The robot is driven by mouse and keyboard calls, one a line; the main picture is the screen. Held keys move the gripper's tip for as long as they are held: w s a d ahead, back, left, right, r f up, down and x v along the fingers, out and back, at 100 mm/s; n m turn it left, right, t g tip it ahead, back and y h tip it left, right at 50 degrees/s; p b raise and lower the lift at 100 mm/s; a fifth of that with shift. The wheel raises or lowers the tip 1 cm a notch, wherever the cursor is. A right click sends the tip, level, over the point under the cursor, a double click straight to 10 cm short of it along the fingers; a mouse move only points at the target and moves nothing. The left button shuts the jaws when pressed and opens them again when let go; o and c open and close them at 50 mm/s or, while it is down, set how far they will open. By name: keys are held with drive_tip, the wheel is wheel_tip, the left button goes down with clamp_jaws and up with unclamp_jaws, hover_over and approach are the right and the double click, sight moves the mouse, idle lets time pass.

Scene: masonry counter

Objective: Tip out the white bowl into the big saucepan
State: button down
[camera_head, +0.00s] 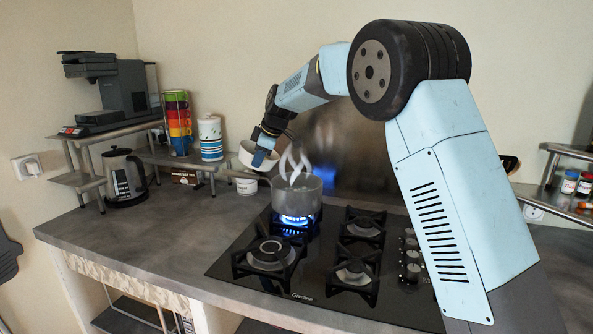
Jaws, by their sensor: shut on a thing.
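The white bowl (246,152) is at the back of the counter, up in the air above and left of the big saucepan. My gripper (264,158) is shut on the bowl's right side and hides part of it. I cannot tell the bowl's exact tilt or what it holds. The big saucepan (297,203) is grey metal and stands on the back left burner, over a lit blue flame. Its handle points left, below the bowl. White steam marks rise from the saucepan. Its contents are hidden.
The black gas hob (330,296) has several other burners, free of pans. A small white pot (246,186) stands behind the saucepan handle. A striped canister (210,138), stacked coloured cups (178,122), a kettle (124,177) and a coffee machine (125,88) are left. The front left counter is clear.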

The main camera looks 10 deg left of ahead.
drive_tip(key=shift+d+f+y+p, duration=0.1)
drive_tip(key=shift+d+y+p, duration=0.25)
drive_tip(key=shift+d+y, duration=0.15)
drive_tip(key=shift+d, duration=0.1)
drive_tip(key=shift+d+y, duration=0.25)
drive_tip(key=shift+y, duration=0.05)
drive_tip(key=shift+w+d+r+y+p, duration=0.1)
drive_tip(key=shift+d+r+y+p, duration=0.3)
drive_tip(key=shift+d+y+p, duration=0.2)
drive_tip(key=shift+d+r+m+y+p, duration=0.2)
drive_tip(key=shift+d+r+y+p, duration=0.15)
drive_tip(key=shift+y, duration=0.25)
drive_tip(key=shift+d+r+m+y+p, duration=0.2)
drive_tip(key=shift+d+y, duration=0.25)
drive_tip(key=shift+y, duration=0.15)
idle(0.7)
drive_tip(key=shift+w+d+r+y+p, duration=0.1)
drive_tip(key=shift+d+r+y+p, duration=0.15)
drive_tip(key=shift+y, duration=0.5)
drive_tip(key=shift+d+r+y+p, duration=0.15)
drive_tip(key=shift+d+r+y, duration=0.15)
drive_tip(key=shift+y, duration=0.45)
idle(0.5)
drive_tip(key=shift+d+m+y, duration=0.3)
drive_tip(key=shift+d+y, duration=0.1)
drive_tip(key=shift+y, duration=0.2)
